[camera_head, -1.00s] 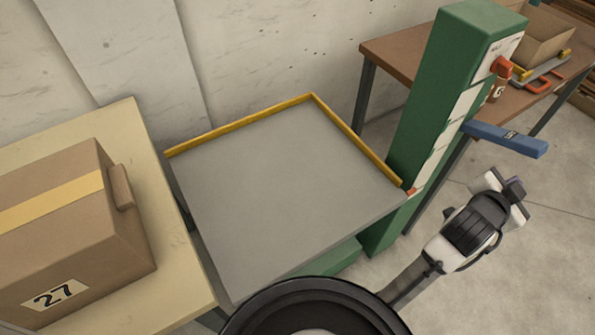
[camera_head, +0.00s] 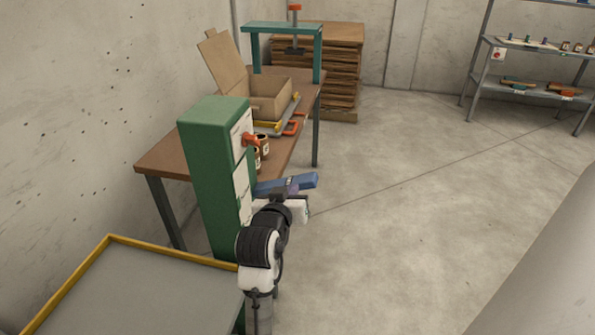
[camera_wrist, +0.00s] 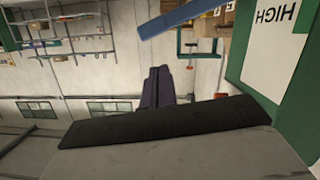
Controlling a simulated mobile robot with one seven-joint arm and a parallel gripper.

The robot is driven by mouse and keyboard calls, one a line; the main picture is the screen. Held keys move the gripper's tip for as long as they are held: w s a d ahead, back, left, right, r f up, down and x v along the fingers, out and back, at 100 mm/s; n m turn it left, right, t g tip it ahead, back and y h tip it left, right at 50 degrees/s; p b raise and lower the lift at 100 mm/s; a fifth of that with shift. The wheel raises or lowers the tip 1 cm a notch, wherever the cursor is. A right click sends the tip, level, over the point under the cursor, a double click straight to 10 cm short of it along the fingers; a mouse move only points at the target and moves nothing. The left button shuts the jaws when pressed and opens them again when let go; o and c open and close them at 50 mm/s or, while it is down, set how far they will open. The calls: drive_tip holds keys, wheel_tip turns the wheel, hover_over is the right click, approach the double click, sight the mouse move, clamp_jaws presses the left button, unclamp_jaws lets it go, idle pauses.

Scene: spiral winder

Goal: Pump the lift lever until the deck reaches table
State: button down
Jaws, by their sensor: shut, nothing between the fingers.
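The green lift column (camera_head: 208,165) stands behind the deck, with labels and a red pointer (camera_head: 250,140) on its front. The blue lift lever (camera_head: 306,180) sticks out to the right from the column. The grey deck (camera_head: 150,298) with its yellow rim (camera_head: 108,240) is at lower left, partly cut off. My gripper (camera_head: 293,187) is shut and empty, overlapping the lever in the head view. In the upside-down wrist view, the closed dark fingers (camera_wrist: 160,85) appear apart from the lever (camera_wrist: 185,17). A "HIGH" label (camera_wrist: 275,22) shows on the column.
A brown workbench (camera_head: 160,160) behind the column holds an open carton (camera_head: 268,97), jars and an orange-handled tool. A teal press frame (camera_head: 283,28), a stack of boards (camera_head: 333,70) and a metal shelf (camera_head: 540,85) stand farther back.

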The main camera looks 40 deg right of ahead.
drive_tip(key=r, duration=0.1)
drive_tip(key=a+r+n, duration=0.1)
drive_tip(key=w+r, duration=0.1)
drive_tip(key=shift+a+r+n+g+h+p, duration=0.15)
drive_tip(key=shift+a+n+g+h+p, duration=0.15)
drive_tip(key=shift+g+h, duration=0.1)
drive_tip(key=shift+d, duration=0.15)
drive_tip(key=p, duration=0.3)
hover_over(303, 177)
drive_tip(key=s+a, duration=0.1)
drive_tip(key=a, duration=0.2)
wheel_tip(303, 177, down, 2)
drive_tip(key=shift+s+d+f+p, duration=0.15)
drive_tip(key=shift+s+f, duration=0.1)
drive_tip(key=shift+f, duration=0.4)
drive_tip(key=shift+s+d+f+p, duration=0.1)
drive_tip(key=shift+s+d+f, duration=0.1)
drive_tip(key=shift+f, duration=0.5)
drive_tip(key=shift+s+d+f+p, duration=0.15)
drive_tip(key=shift+s+f, duration=0.1)
drive_tip(key=shift+f, duration=0.4)
